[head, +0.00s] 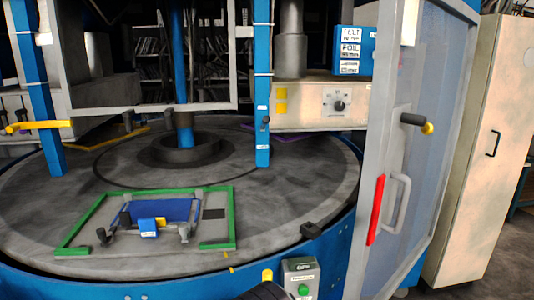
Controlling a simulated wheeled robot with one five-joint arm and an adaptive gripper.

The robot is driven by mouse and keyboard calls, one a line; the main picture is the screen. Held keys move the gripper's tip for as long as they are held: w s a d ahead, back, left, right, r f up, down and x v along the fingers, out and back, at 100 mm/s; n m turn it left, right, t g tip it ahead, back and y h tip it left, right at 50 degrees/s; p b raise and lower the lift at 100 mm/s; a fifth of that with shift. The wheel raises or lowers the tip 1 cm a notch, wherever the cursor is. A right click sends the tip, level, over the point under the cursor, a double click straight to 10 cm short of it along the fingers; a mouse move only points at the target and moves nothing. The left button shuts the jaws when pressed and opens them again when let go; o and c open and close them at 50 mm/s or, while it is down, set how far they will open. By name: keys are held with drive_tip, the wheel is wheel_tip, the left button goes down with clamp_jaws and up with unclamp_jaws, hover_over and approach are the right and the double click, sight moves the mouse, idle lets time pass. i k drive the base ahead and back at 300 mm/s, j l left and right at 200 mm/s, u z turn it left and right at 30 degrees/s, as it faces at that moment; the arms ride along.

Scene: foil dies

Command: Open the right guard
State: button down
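The right guard (440,110) is a tall see-through panel in a light grey frame, right of the round machine table in the head view. Its near upright carries a grey bar handle (397,203) and a red strip (376,210). A dark knob with a yellow end (416,121) sticks out above the handle. The guard stands at an angle beside the table; I cannot tell whether it is latched. My gripper is not in view. A dark rounded part at the bottom edge may be mine, but it shows no fingers.
The round grey table (300,205) holds a green frame (235,215) with a blue die fixture (165,211). A grey box with a green button (301,280) stands at the front. A beige cabinet (475,160) is close right of the guard. Blue posts (262,85) rise over the table.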

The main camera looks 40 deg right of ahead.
sight(386, 136)
drive_tip(key=z, duration=2.3)
drive_tip(key=i+l+u, duration=0.2)
drive_tip(key=u, duration=0.3)
drive_tip(key=i+l+u, duration=0.1)
drive_tip(key=l+u, duration=0.2)
drive_tip(key=u, duration=0.2)
drive_tip(key=l+u, duration=0.35)
drive_tip(key=u, duration=0.15)
drive_tip(key=l+u, duration=0.35)
drive_tip(key=u, duration=0.15)
drive_tip(key=l+u, duration=0.5)
drive_tip(key=k+l+u, duration=0.1)
drive_tip(key=u, duration=0.4)
drive_tip(key=k+l+u, duration=0.15)
drive_tip(key=l+u, duration=0.2)
drive_tip(key=u, duration=0.15)
drive_tip(key=k+l+u, duration=0.2)
drive_tip(key=u, duration=0.3)
